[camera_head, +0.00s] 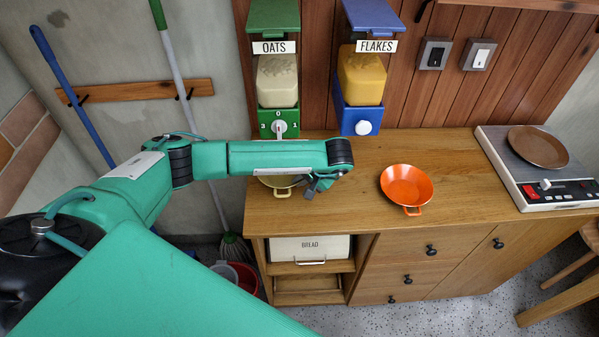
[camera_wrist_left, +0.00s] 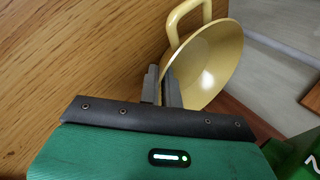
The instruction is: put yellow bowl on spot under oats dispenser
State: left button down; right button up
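The yellow bowl (camera_head: 280,182) is at the left end of the counter, below the oats dispenser (camera_head: 278,85). My left forearm hides much of it in the head view. My left gripper (camera_head: 312,188) is at the bowl's right side. In the left wrist view, the fingers (camera_wrist_left: 162,88) are close together at the rim of the bowl (camera_wrist_left: 210,65), one on each side, and look shut on it. The bowl's handle (camera_wrist_left: 185,12) points away from the fingers. I cannot tell whether the bowl touches the counter. The spot itself is hidden. My right gripper is not in view.
An orange pan-like bowl (camera_head: 407,185) stands mid-counter. The blue flakes dispenser (camera_head: 362,85) hangs right of the oats one. The wooden counter (camera_head: 345,215) is clear between the bowls.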

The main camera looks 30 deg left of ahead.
pick_arm(q)
jog(key=w+a, duration=0.1)
jog(key=w+b, duration=0.1)
jog(key=w, duration=0.1)
jog(key=w+a+b, duration=0.1)
jog(key=shift+w+a+f, duration=0.2)
jog(key=shift+a, duration=0.15)
jog(key=shift+d+f, duration=0.1)
jog(key=shift+f, duration=0.05)
jog(key=shift+s, duration=0.1)
jog(key=c, duration=2)
grip_release()
jog(key=shift+f+b, duration=0.1)
jog(key=shift+b, duration=0.2)
jog(key=shift+c, duration=0.2)
jog(key=shift+o, duration=0.7)
